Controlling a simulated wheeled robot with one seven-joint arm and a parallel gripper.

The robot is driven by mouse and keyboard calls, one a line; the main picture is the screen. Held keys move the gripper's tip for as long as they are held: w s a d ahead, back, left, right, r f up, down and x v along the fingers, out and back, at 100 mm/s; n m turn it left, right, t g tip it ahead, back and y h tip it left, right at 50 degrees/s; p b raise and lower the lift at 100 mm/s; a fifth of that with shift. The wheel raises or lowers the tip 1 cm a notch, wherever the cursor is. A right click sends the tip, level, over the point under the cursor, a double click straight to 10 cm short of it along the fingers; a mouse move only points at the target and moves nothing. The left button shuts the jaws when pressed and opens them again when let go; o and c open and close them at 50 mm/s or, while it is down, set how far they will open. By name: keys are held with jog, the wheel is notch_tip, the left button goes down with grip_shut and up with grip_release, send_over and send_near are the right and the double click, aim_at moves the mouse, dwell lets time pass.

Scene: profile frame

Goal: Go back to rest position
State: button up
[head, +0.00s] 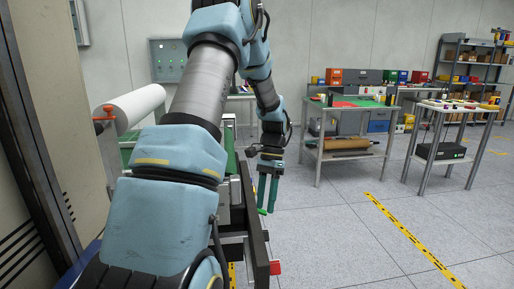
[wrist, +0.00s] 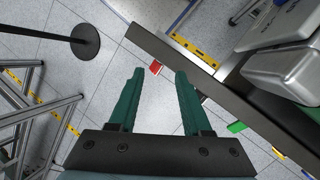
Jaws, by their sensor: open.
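My gripper (head: 268,190) hangs at the end of my blue and grey arm, pointing down, in the middle of the head view. It is beside a dark-edged bench or rail (head: 254,225) and above the grey tiled floor. In the wrist view my gripper (wrist: 158,90) shows two green fingers spread apart. Nothing is between them but floor and a small red block-like part at the dark beam's edge (wrist: 155,67).
A work table with a green and red top (head: 352,103) stands right of my gripper, and a second table (head: 455,104) further right. A white roll (head: 138,104) is at left. Yellow tape (head: 410,238) crosses open floor. A round black post base (wrist: 85,41) shows in the wrist view.

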jog(key=s+a+r+n+t+h+p, duration=0.1)
jog(key=s+a+r+n+t+p, duration=0.2)
jog(key=s+a+r+n+t, duration=0.3)
jog(key=s+a+r+n, duration=0.3)
jog(key=s+r+n, duration=0.1)
jog(key=s, duration=0.2)
jog(key=shift+s+a+r+h, duration=0.3)
jog(key=shift+s+r+h, duration=0.05)
jog(key=shift+s+h, duration=0.05)
dwell(0.3)
